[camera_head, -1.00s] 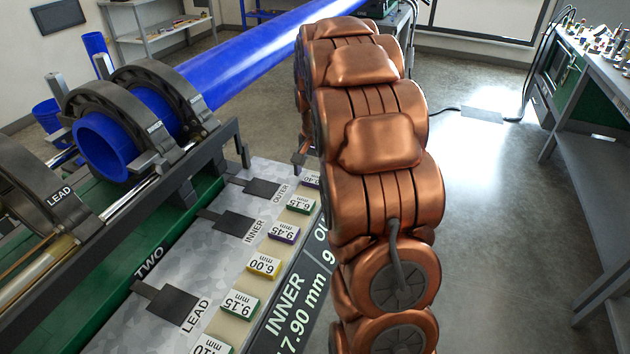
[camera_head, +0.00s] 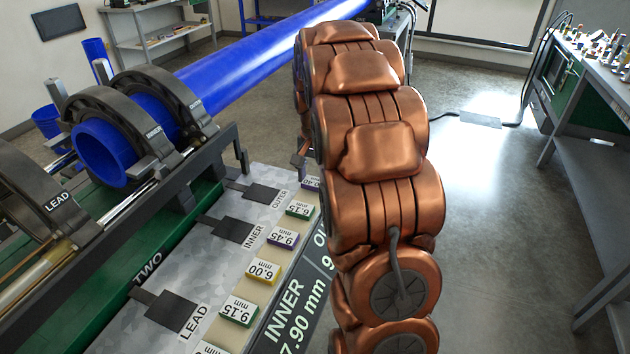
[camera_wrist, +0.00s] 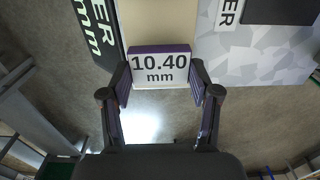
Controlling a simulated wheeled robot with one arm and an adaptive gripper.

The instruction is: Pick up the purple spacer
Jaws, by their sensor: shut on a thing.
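A purple spacer (camera_wrist: 159,66) with a white top reading 10.40 mm is between my gripper's fingers in the wrist view. My gripper (camera_wrist: 161,82) is shut on it, one finger at each side. The spacer is at the end of the tan strip; I cannot tell whether it is clear of the surface. In the head view a corner of this spacer (camera_head: 311,183) shows beside my copper arm, which hides the rest. A second purple spacer (camera_head: 284,238), marked 9.45, lies farther along the strip.
Green spacers (camera_head: 239,311) and a yellow spacer (camera_head: 263,271) stand in the same row. Dark plates (camera_head: 233,229) lie left of the row. Black clamps (camera_head: 160,100) hold a blue pipe (camera_head: 250,60) beyond. A workbench (camera_head: 600,130) is at right, with open floor between.

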